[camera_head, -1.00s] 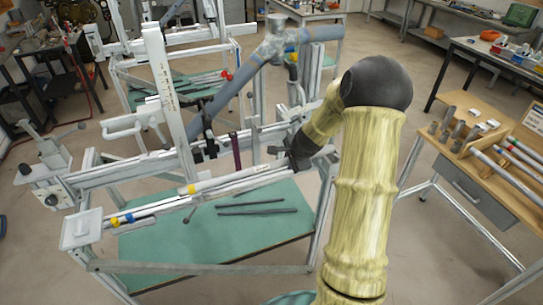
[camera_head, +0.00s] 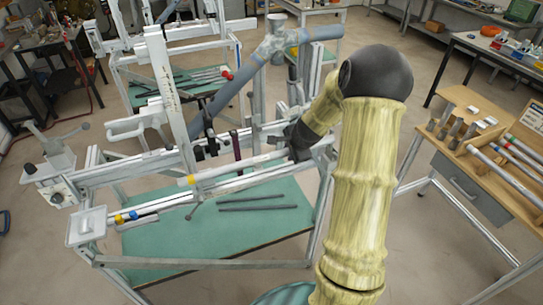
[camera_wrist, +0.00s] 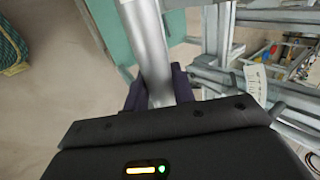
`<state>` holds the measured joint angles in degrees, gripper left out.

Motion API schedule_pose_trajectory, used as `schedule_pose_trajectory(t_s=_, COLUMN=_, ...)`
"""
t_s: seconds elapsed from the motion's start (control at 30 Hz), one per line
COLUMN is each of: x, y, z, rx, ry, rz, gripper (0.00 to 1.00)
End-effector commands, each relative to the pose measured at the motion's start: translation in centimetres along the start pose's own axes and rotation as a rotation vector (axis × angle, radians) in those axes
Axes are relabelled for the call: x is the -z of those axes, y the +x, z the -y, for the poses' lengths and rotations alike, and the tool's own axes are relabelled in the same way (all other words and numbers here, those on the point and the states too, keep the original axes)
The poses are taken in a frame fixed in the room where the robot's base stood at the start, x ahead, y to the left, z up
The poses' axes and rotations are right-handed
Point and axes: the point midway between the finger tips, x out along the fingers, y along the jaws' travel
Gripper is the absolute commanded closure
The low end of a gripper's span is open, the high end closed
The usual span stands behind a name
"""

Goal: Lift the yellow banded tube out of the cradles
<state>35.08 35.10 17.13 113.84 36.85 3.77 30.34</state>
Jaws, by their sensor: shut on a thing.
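The yellow banded tube (camera_head: 235,172) is a pale grey tube with a yellow band near its left end. It runs along the frame jig, slightly above the front rail in the head view; whether it is clear of the cradles I cannot tell. My gripper (camera_head: 297,152) is at its right end, partly hidden by my arm. In the wrist view my gripper (camera_wrist: 157,88) has its two dark fingers on either side of the tube (camera_wrist: 147,40), shut on it. The cradles are not clearly visible.
The jig's upright post (camera_head: 168,90) and blue-grey diagonal tube (camera_head: 235,80) stand close behind. Dark rods lie on the green lower shelf (camera_head: 180,240). A wooden bench (camera_head: 450,165) with tubes stands right. Floor between is open.

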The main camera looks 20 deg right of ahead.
Motion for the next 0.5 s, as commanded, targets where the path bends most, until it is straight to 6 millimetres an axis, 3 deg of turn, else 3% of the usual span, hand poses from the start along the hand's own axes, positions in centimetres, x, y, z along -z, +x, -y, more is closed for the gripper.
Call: schedule_pose_trajectory(t_s=0.5, x=-0.1, y=-2.5, z=-0.7, rx=0.002, ry=-0.002, rz=0.000, gripper=0.97)
